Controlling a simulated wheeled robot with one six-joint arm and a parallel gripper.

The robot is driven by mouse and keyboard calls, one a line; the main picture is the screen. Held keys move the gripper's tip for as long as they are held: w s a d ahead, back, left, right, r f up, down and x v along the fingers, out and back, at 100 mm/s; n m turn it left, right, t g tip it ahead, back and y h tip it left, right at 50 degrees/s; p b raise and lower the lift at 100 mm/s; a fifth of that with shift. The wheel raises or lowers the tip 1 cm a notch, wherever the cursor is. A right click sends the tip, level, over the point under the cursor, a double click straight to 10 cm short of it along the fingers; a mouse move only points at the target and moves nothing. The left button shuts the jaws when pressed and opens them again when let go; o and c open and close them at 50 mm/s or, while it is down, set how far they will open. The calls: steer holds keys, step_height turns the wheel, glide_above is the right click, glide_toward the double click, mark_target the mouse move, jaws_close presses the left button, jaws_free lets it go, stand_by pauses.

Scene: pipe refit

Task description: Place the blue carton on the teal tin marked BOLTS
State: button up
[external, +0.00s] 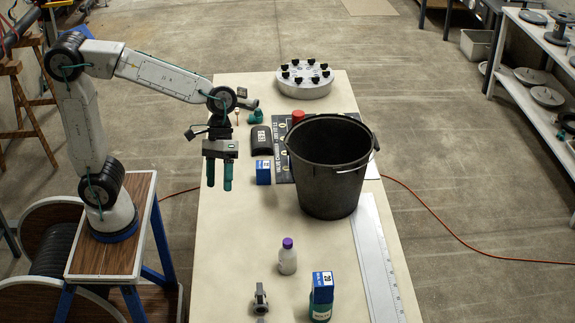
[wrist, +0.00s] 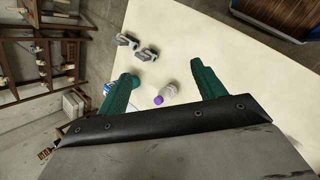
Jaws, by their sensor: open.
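A blue carton (external: 322,285) marked 20 sits on top of a teal tin (external: 321,313) at the front of the table. The tin's label is too small to read surely, and its lower part is cut by the picture edge. A second blue carton (external: 263,172) stands on the table farther back, beside a black rounded case. My gripper (external: 219,181) is open and empty, pointing down over the table's left side, left of that second carton. In the wrist view a bit of blue (wrist: 107,88) shows beside the left finger, mostly hidden.
A black bucket (external: 328,170) stands right of centre. A white bottle with a purple cap (external: 287,257) stands in front of it, near a grey clamp (external: 260,299). A steel ruler (external: 378,260) lies along the right edge. A round knobbed disc (external: 305,84) is at the back.

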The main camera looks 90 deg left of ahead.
steer(key=s+a+f+m+t+y, duration=0.1)
steer(key=s+a+m+y, duration=0.2)
steer(key=s+a, duration=0.3)
steer(key=s+a+f+m+t+y, duration=0.1)
steer(key=s+a, duration=0.6)
steer(key=s, duration=0.7)
steer(key=f+m+y, duration=0.1)
steer(key=m+y, duration=0.1)
steer(key=m, duration=0.1)
steer(key=shift+y, duration=0.3)
